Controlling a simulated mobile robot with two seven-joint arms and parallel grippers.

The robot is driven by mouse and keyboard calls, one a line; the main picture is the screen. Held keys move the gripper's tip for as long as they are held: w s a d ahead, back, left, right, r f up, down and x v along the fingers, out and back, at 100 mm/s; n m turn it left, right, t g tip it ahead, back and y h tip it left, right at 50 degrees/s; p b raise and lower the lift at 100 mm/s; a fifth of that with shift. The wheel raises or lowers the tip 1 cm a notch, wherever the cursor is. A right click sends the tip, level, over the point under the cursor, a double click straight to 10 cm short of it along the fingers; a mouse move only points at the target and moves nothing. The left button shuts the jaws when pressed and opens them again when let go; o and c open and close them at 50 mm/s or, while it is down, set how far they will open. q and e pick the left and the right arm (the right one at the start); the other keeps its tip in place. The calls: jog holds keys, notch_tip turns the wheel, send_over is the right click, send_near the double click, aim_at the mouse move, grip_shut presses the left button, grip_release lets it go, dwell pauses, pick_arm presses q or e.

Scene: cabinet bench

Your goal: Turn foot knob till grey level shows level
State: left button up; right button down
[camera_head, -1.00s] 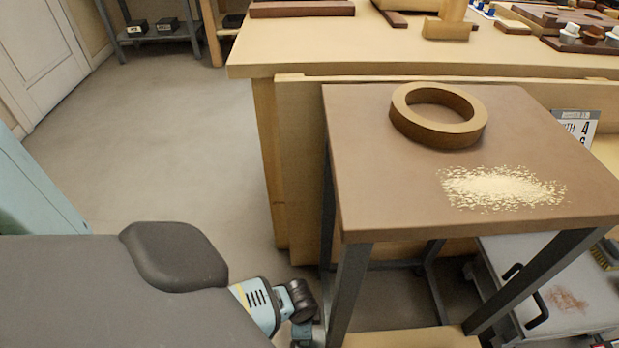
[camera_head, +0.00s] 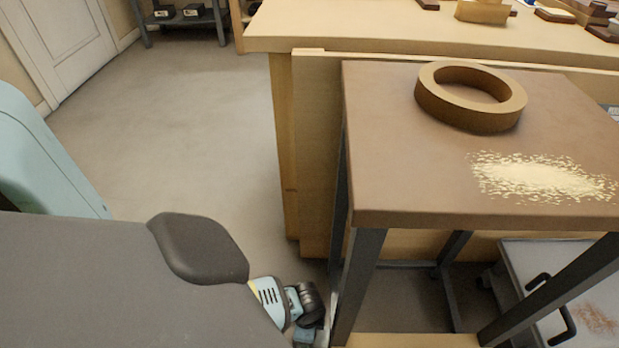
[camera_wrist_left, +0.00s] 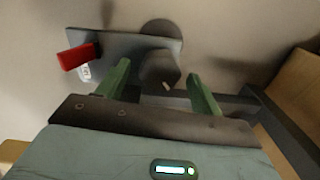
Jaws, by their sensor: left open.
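In the left wrist view my left gripper (camera_wrist_left: 159,85) is open, its two green fingers apart. A dark rounded knob (camera_wrist_left: 160,68) shows between and just beyond the fingertips; I cannot tell whether they touch it. It is at a flat grey plate (camera_wrist_left: 120,44) near the floor. A red piece (camera_wrist_left: 77,57) with a small white marked tag (camera_wrist_left: 84,73) sits at the plate's left end. In the head view my left arm reaches down beside the stand's front left leg (camera_head: 357,285), and its fingers are hidden. No level reading can be made out. My right gripper is out of view.
The brown-topped stand (camera_head: 400,180) carries a wooden ring (camera_head: 432,98) and scattered pale shavings (camera_head: 540,178). A wooden bench (camera_head: 330,30) stands behind it. Open floor (camera_head: 180,130) is at left.

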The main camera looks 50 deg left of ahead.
pick_arm(q)
jog(key=shift+f, duration=0.3)
jog(key=c, duration=1)
jog(key=n+p, duration=0.1)
jog(key=n, duration=0.2)
jog(key=shift+r+p, duration=0.15)
jog(key=shift+p, duration=0.15)
jog(key=shift+n, duration=0.6)
jog(key=o, duration=1)
